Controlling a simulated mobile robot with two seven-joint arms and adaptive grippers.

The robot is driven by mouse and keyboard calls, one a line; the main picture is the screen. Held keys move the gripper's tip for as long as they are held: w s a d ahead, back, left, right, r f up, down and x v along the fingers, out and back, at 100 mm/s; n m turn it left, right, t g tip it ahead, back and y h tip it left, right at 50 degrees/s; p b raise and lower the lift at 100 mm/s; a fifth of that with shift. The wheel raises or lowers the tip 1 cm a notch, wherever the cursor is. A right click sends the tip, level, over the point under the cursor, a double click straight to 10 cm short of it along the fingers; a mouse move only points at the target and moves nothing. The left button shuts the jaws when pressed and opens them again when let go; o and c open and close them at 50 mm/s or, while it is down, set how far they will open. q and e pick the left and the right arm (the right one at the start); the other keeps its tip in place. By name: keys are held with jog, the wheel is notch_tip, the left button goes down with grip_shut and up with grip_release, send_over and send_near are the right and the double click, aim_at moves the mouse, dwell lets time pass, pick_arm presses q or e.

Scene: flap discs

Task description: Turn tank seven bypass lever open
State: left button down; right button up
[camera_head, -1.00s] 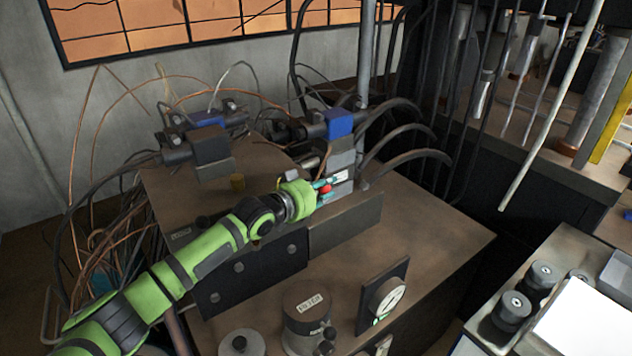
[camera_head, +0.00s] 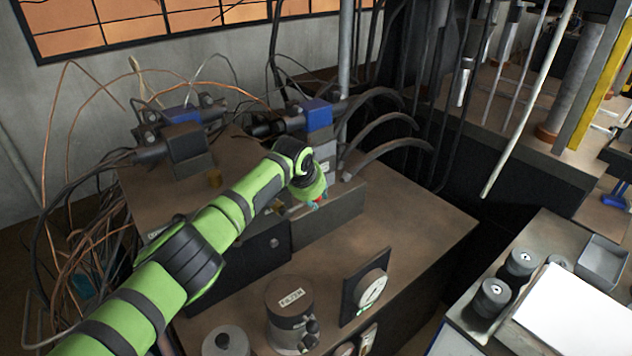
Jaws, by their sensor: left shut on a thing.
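My left arm reaches in from the lower left to the valve block (camera_head: 325,150) with the blue top on the brown tank. My left gripper (camera_head: 318,201) is at the block's front lower side, pointing down, with only bits of its teal fingers showing. It is shut on the red-knobbed lever, of which only a trace of red shows; my wrist hides most of it, so the lever's exact angle cannot be told. My right gripper is not in view.
A second valve block (camera_head: 187,150) stands to the left on the tank. Black hoses (camera_head: 385,125) arch behind the gripper. A gauge (camera_head: 370,288) and a labelled round filter cap (camera_head: 290,296) are in front. The tank top (camera_head: 420,220) to the right is clear.

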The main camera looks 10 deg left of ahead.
pick_arm(q)
jog(key=shift+s+f+g+y, duration=0.1)
jog(key=shift+f+g+y, duration=0.3)
jog(key=shift+f, duration=0.15)
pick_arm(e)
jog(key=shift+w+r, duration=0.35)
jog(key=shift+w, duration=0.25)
pick_arm(q)
jog(key=shift+f, duration=0.15)
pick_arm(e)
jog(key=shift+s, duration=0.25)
pick_arm(q)
jog(key=c, duration=0.9)
grip_release()
jog(key=shift+c, duration=0.2)
jog(key=shift+r, duration=0.25)
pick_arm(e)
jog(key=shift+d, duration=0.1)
pick_arm(q)
jog(key=shift+s+r, duration=0.15)
jog(key=shift+r, duration=0.35)
jog(key=d+v, duration=0.1)
jog(key=v, duration=0.9)
jog(key=shift+s+a+r, duration=0.2)
jog(key=shift+a+r, duration=0.1)
jog(key=shift+a, duration=0.25)
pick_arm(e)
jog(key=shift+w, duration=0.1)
pick_arm(q)
jog(key=shift+f, duration=0.1)
